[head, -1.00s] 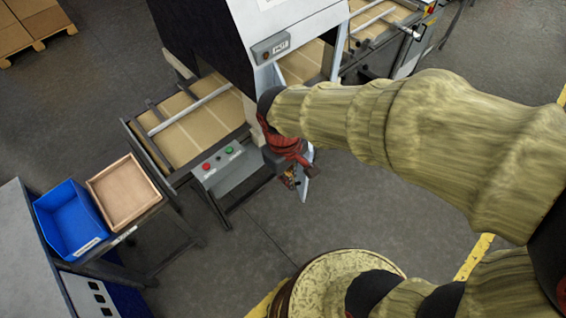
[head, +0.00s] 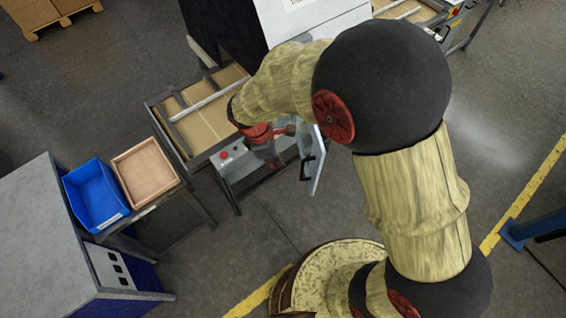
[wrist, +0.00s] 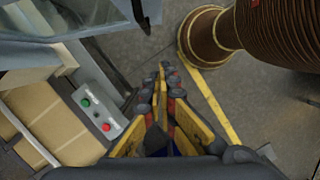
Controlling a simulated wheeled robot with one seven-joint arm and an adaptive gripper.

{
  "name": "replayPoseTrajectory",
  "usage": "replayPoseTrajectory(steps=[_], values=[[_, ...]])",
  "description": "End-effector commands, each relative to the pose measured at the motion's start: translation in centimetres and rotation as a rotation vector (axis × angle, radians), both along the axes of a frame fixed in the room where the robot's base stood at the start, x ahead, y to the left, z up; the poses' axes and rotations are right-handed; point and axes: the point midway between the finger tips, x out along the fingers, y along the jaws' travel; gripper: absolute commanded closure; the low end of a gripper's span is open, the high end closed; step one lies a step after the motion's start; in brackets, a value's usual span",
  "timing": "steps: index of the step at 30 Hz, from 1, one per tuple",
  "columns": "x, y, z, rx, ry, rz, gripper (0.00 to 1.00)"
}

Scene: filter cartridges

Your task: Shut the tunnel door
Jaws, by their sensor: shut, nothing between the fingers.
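The tunnel door (head: 314,166) is a narrow light-grey panel with a black handle (head: 305,168) in the head view. It stands open, swung out from the tunnel housing (head: 300,18). In the wrist view, a pale panel edge (wrist: 75,32) and a black handle (wrist: 146,14) show at the top, partly cut off. My gripper (head: 279,152) is just left of the door in the head view, partly hidden by my wrist. The wrist view shows its fingers (wrist: 164,72) shut and empty, below the handle in the picture. I cannot tell whether they touch the door.
A control box (head: 232,158) with red and green buttons is close to my gripper, beside the conveyor (head: 200,108). A blue bin (head: 97,194) and a tan tray (head: 145,172) stand at left.

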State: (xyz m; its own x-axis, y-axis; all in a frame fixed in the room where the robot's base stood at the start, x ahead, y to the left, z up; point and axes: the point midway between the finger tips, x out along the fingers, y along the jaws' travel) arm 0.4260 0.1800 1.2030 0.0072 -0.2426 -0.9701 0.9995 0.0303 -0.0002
Motion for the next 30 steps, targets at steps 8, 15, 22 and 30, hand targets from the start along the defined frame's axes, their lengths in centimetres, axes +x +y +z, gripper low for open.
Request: replayPoseTrajectory(steps=[8, 15, 22, 30], values=[[-0.1, -1.5, -5.2, -0.003, 0.005, -0.002, 1.00], [0.1, -3.5, -7.8, 0.000, 0.000, -0.006, 1.00], [0.0, -5.7, -7.9, 0.000, 0.001, -0.002, 1.00], [0.1, -6.1, -8.0, 0.000, 0.000, -0.002, 1.00]])
